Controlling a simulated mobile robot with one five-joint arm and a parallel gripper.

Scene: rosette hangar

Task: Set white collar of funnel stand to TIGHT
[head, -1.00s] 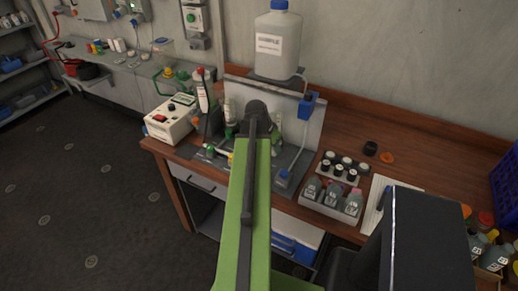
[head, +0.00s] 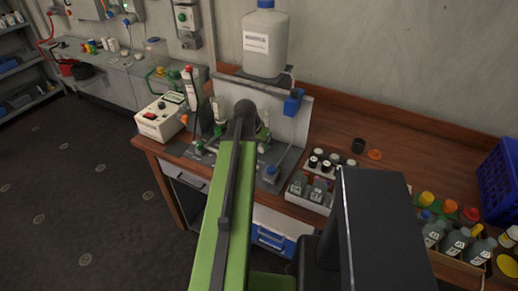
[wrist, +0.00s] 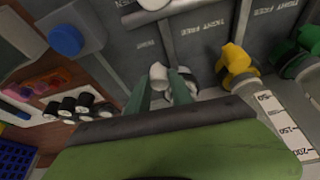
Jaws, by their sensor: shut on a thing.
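In the wrist view, my gripper (wrist: 161,88) has its two teal fingers around a white collar (wrist: 158,73) and is shut on it. The collar shows as a small pale piece between and beyond the fingertips. The grey stand panel (wrist: 205,45) behind it carries TIGHT and FREE labels. Which mark the white collar points to cannot be told. A yellow collar (wrist: 238,62) and a green collar (wrist: 292,62) sit to the right, apart from my fingers. In the head view, my arm hides the gripper and the white collar in front of the stand's backboard (head: 288,125).
A white jug (head: 265,45) stands atop the stand. A white instrument box (head: 160,118) is left of it. A bottle rack (head: 308,192) stands to the right, with more bottles and a blue crate (head: 499,178) farther right. The bench behind the rack is mostly clear.

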